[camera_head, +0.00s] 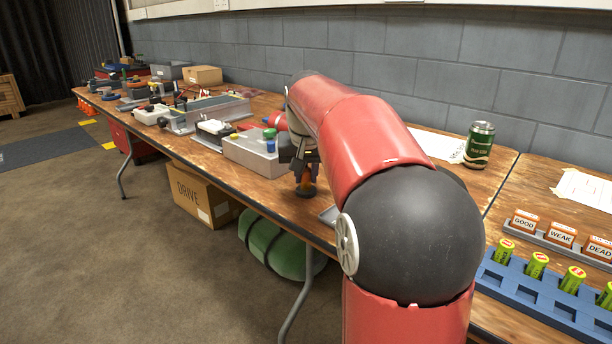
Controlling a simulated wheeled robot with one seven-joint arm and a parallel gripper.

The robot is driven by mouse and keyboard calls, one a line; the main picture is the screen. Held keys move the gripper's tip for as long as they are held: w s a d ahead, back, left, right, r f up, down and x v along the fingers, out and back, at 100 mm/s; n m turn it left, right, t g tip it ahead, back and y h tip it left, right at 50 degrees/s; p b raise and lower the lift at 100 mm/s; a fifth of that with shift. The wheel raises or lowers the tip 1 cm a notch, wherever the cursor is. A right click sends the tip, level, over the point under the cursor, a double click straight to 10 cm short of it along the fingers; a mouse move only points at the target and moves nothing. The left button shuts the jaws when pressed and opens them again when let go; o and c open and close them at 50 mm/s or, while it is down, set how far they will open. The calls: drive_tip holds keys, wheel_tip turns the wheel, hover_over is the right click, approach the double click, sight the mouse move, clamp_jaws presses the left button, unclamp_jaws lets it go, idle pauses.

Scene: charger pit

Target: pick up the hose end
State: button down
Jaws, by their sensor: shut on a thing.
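My gripper (304,174) points down over the front part of the wooden workbench (262,186), partly hidden behind my red arm. It is shut on a small orange and black piece, which looks like the hose end (306,189). The piece is upright, with a dark round rim at its bottom. I cannot tell whether that rim touches the bench top. No length of hose shows clearly, and my arm hides the area to the right.
A grey box with coloured knobs (252,152) stands close left of my gripper. A green can (479,145) stands at the back right. A blue battery tray (540,292) and a label rack (560,240) are at right. A cardboard box (200,195) is under the bench.

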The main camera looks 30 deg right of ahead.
wheel_tip(320, 180, up, 20)
drive_tip(key=p, duration=0.4)
drive_tip(key=shift+p, duration=0.3)
